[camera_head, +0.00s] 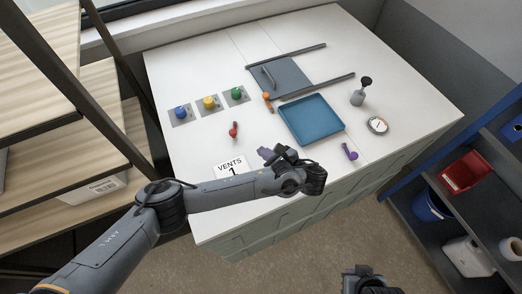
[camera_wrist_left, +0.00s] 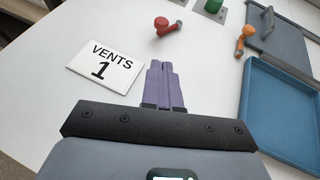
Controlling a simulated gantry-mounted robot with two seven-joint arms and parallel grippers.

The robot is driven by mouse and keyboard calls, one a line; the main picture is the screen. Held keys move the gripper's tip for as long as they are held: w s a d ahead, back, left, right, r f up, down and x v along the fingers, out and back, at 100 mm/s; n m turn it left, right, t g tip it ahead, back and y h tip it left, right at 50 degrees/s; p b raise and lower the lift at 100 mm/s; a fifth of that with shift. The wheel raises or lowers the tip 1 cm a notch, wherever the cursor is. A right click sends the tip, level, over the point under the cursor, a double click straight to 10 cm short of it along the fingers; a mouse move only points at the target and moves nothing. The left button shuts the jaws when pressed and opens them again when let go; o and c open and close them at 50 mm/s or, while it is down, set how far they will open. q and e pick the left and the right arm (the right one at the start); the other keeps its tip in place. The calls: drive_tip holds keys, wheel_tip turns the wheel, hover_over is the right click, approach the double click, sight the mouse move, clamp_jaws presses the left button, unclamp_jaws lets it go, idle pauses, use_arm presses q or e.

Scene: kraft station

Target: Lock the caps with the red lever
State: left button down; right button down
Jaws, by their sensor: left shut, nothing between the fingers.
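The red lever (camera_head: 233,131) lies on the white table below the caps. It also shows near the top of the left wrist view (camera_wrist_left: 168,27). The blue cap (camera_head: 180,112), yellow cap (camera_head: 209,102) and green cap (camera_head: 236,93) sit on square grey plates in a row. The green cap is partly in the left wrist view (camera_wrist_left: 213,5). My left gripper (camera_head: 265,153) is over the front of the table, right of the "VENTS 1" card, its purple fingers (camera_wrist_left: 163,84) shut and empty. It is apart from the red lever.
The "VENTS 1" card (camera_head: 231,167) lies near the front edge. A blue tray (camera_head: 311,119), a grey sliding panel with rails (camera_head: 281,76), an orange lever (camera_head: 267,97), a purple lever (camera_head: 350,152), a gauge (camera_head: 377,125) and a dark-knobbed item (camera_head: 358,97) occupy the right side.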

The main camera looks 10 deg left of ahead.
use_arm(q)
drive_tip(key=b, duration=0.8)
approach(235, 135)
drive_tip(key=shift+d+f, duration=0.25)
drive_tip(key=shift+f, duration=0.65)
drive_tip(key=a, duration=0.1)
drive_tip(key=w+a, duration=0.1)
drive_tip(key=w+a+p, duration=0.1)
drive_tip(key=a, duration=0.1)
drive_tip(key=shift+w+f, duration=0.2)
drive_tip(key=shift+f, duration=0.05)
drive_tip(key=shift+x, duration=0.9)
drive_tip(key=shift+r, duration=0.1)
